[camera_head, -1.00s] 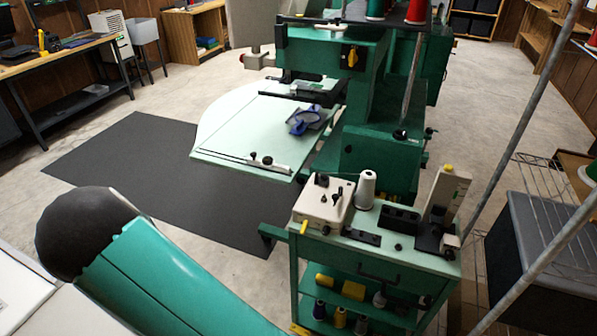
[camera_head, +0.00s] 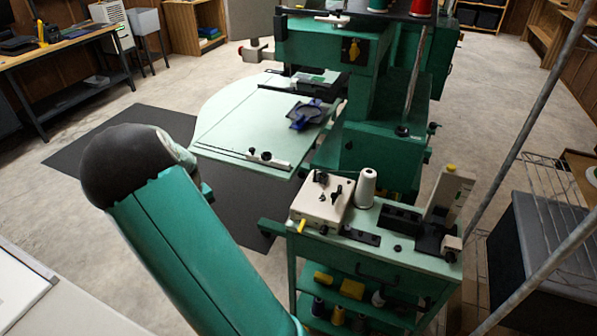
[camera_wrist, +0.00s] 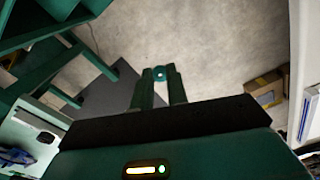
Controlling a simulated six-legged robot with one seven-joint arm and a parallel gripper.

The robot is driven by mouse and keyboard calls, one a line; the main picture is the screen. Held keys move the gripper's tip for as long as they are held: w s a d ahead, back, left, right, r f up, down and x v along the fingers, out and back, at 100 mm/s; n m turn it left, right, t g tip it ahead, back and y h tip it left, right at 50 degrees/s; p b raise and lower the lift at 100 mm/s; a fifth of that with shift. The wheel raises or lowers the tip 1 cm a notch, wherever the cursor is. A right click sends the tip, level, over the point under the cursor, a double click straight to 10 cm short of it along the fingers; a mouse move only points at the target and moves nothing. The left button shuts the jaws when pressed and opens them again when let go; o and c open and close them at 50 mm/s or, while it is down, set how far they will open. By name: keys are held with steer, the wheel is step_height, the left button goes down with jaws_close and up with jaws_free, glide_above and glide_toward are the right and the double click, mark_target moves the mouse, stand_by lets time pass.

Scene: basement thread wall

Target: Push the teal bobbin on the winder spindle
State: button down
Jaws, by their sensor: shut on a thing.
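In the wrist view my gripper (camera_wrist: 159,80) is shut on the small teal bobbin (camera_wrist: 160,72), which shows as a round teal spot with a pale centre between the fingertips. Bare floor shows beyond it, with the bobbin well away from the winder. In the head view the cream winder box (camera_head: 322,198) sits on top of the green cart, with small black knobs or posts on its top and a yellow lever at its front left. I cannot tell which post is the spindle. My fingers and the bobbin are not visible in the head view.
A white thread cone (camera_head: 366,188) stands beside the winder on the green cart (camera_head: 405,262). The green embroidery machine (camera_head: 385,130) and its pale table (camera_head: 245,135) stand behind. A cardboard box (camera_wrist: 265,94) is on the floor. Metal poles and a wire rack rise at right.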

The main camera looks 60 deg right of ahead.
steer(key=s+d+r+m, duration=0.1)
steer(key=s+d+r, duration=0.2)
steer(key=s+d, duration=0.35)
steer(key=s+d+r+m, duration=0.1)
steer(key=s+d+r, duration=0.25)
steer(key=d, duration=0.55)
step_height(320, 180, up, 5)
steer(key=m, duration=0.2)
glide_above(323, 195)
steer(key=shift+f, duration=0.15)
steer(key=shift+a+f, duration=0.1)
steer(key=shift+f, duration=2.7)
steer(key=shift+f, duration=0.25)
steer(key=c, duration=1.3)
jaws_free()
